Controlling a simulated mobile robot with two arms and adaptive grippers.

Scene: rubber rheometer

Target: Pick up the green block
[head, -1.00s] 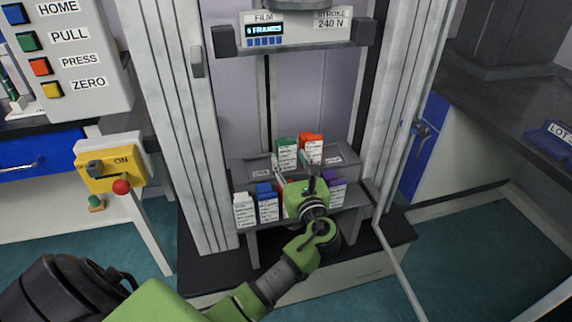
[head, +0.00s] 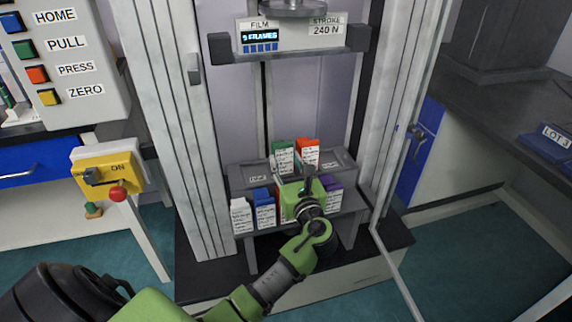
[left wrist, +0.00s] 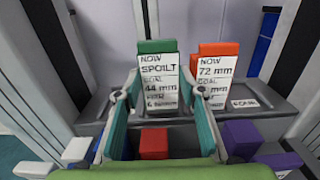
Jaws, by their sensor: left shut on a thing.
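The green block (head: 283,146) stands upright on the back step of the grey stand, beside an orange block (head: 308,145). In the left wrist view the green block (left wrist: 157,47) carries a white label reading "NOW SPOILT" and "44 mm". My left gripper (head: 290,170) reaches in from the front, over the front row. In the left wrist view its two fingers (left wrist: 160,90) are on either side of the green block's lower part, shut on it. I cannot tell whether its base is off the step. My right gripper is in neither view.
The orange block (left wrist: 217,50) is close to the right finger. In front stand a white block (head: 241,215), a blue block (head: 264,207), a red block (left wrist: 153,141) and a purple block (head: 334,196). Machine columns flank the stand, and the crosshead (head: 290,42) hangs above.

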